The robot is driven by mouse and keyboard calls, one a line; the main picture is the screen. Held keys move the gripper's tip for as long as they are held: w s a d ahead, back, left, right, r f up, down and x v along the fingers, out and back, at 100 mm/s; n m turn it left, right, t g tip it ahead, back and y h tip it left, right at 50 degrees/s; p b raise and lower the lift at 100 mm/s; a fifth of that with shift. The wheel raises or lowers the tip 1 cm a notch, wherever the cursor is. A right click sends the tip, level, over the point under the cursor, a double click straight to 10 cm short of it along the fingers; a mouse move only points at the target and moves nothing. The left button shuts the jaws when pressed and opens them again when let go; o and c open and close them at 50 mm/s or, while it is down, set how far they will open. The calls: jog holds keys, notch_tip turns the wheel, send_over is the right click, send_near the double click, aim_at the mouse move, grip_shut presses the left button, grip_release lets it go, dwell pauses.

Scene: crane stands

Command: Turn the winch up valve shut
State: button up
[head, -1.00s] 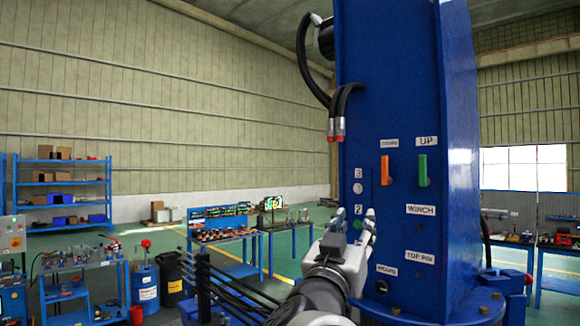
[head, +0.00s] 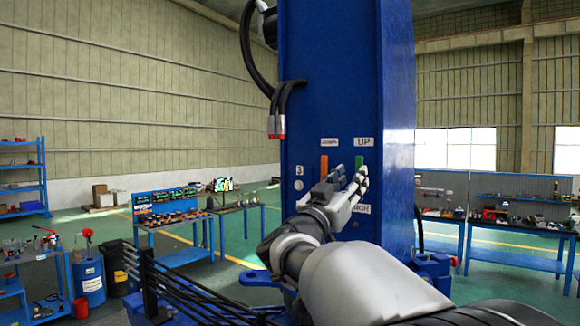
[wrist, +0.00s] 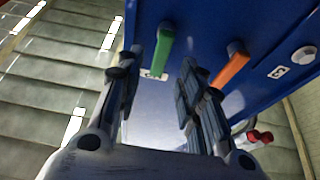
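In the wrist view the green handle (wrist: 162,50) appears between the tips of my spread, empty fingers (wrist: 162,62). I cannot tell whether either finger touches it. The WINCH label (head: 362,209) is partly hidden by my gripper.
A round button marked 3 (head: 298,185) is on the column's left. Black hoses (head: 278,110) hang at the column's left edge. Workbenches (head: 500,235) stand behind.

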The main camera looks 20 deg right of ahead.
jog(key=shift+p+x, duration=0.4)
jog(key=shift+x, duration=1.75)
grip_shut()
